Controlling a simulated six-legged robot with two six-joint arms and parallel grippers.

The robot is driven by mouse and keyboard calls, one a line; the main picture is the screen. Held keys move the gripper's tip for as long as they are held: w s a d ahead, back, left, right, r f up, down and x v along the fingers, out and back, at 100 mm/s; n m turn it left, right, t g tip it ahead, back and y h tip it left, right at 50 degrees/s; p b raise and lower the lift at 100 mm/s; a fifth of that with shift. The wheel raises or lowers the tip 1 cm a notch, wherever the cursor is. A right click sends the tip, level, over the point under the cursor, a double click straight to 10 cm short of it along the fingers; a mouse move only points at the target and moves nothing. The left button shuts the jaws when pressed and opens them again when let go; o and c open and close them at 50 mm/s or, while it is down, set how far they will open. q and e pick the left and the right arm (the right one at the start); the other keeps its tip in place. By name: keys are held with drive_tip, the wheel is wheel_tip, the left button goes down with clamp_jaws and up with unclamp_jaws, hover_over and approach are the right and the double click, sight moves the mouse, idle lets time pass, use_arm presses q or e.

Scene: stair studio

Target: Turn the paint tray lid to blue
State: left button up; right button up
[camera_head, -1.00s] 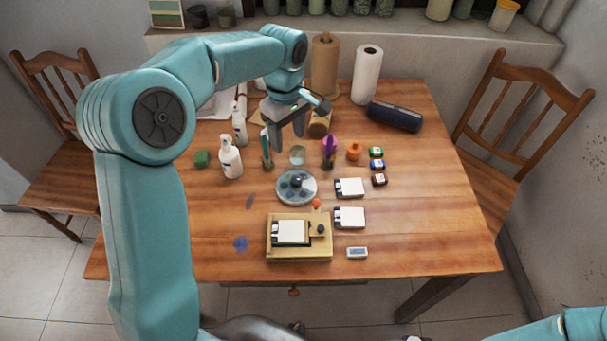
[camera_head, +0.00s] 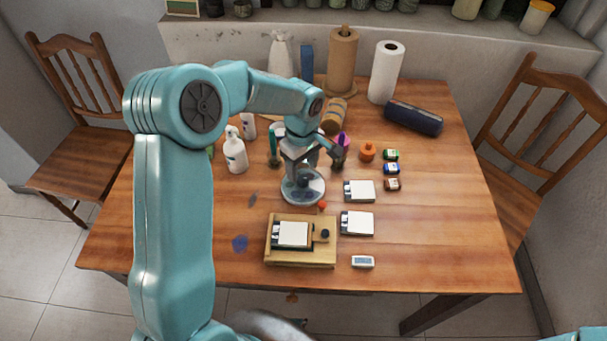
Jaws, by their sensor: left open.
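The round paint tray with its grey lid (camera_head: 292,194) lies on the table behind the wooden block. Dark round spots show on the lid, but their colours are too small to tell. A small red-orange knob or ball (camera_head: 322,205) is at its front right edge. My left gripper (camera_head: 303,178) points down over the tray, open, its fingers at or just above the lid; whether they touch it I cannot tell. The gripper hides the back part of the lid. My right gripper is out of view; only a bit of my right arm shows at the bottom right corner.
A wooden frame (camera_head: 300,257) and white-topped pads (camera_head: 357,223) stand in front and right. Small jars (camera_head: 391,169), an orange pot (camera_head: 367,152) and a white bottle (camera_head: 235,152) stand close by. The table's front left is clear except for blue stains.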

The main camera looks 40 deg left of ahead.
sight(303, 178)
use_arm(q)
wheel_tip(303, 178, down, 4)
drive_tip(key=shift+w+f, duration=0.1)
drive_tip(key=shift+f, duration=0.05)
drive_tip(key=shift+d, duration=0.1)
drive_tip(key=c, duration=1)
drive_tip(key=shift+c, duration=0.2)
